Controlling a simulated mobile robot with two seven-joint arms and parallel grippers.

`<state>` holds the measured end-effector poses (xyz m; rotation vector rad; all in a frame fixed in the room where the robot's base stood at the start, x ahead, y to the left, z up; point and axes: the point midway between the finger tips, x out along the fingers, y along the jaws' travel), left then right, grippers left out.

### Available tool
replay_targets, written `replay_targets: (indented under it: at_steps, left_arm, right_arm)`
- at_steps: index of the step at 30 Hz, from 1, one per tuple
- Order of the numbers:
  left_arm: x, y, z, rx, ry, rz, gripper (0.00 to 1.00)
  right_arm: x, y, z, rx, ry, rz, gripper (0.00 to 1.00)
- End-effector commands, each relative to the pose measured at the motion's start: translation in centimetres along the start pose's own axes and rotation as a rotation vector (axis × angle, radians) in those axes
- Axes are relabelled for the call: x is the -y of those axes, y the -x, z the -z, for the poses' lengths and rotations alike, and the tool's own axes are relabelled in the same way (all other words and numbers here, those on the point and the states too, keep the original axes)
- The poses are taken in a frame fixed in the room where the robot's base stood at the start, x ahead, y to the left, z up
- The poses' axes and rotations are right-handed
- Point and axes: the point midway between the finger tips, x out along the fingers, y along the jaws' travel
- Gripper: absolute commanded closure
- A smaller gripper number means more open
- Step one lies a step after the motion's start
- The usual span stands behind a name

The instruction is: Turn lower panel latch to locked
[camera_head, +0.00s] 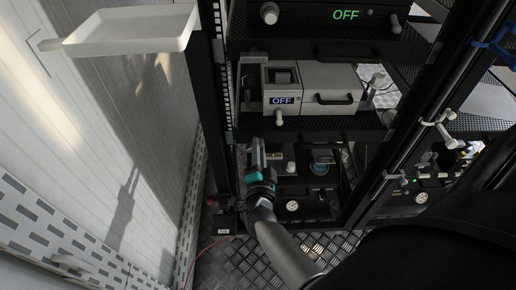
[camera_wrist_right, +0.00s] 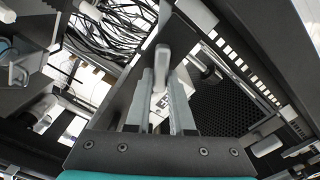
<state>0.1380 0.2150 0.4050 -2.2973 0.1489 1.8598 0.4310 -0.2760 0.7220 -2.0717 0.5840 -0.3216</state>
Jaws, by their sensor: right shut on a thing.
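My right gripper (camera_head: 257,150) reaches up from below to the front of the rack's lower bay in the head view. In the right wrist view its two grey fingers (camera_wrist_right: 160,90) are shut on a pale, rounded latch handle (camera_wrist_right: 161,66). The handle's upper end shows between and beyond the fingertips and leans slightly right. In the head view the gripper hides the handle, so I cannot tell there which way it is turned. No locked or unlocked marking is readable. My left gripper is in neither view.
Above the gripper, a grey analyser box (camera_head: 330,82) with an OFF display sits on a rack shelf. A gauge (camera_head: 292,206) and dark lower units are to the right. A white tray (camera_head: 130,30) juts out at upper left. Cables (camera_wrist_right: 115,28) hang behind the rack.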

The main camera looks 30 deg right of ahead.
Motion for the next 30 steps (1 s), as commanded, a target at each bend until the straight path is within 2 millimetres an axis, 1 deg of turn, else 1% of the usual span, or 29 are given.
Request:
replay_targets:
  at_steps: [4, 15, 21, 30]
  left_arm:
    - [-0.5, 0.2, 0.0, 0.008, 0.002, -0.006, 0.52]
    - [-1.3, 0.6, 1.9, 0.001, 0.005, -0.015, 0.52]
    - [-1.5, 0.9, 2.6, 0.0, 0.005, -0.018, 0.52]
    - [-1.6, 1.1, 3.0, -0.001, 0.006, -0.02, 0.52]
  right_arm:
    - [-0.2, -0.1, 0.0, -0.002, -0.141, 0.002, 1.0]
    - [-0.5, -0.1, -0.1, -0.002, -0.429, 0.002, 1.0]
    - [-0.5, -0.1, -0.1, -0.002, -0.523, 0.003, 1.0]
    - [-0.5, -0.1, -0.1, -0.003, -0.58, 0.003, 1.0]
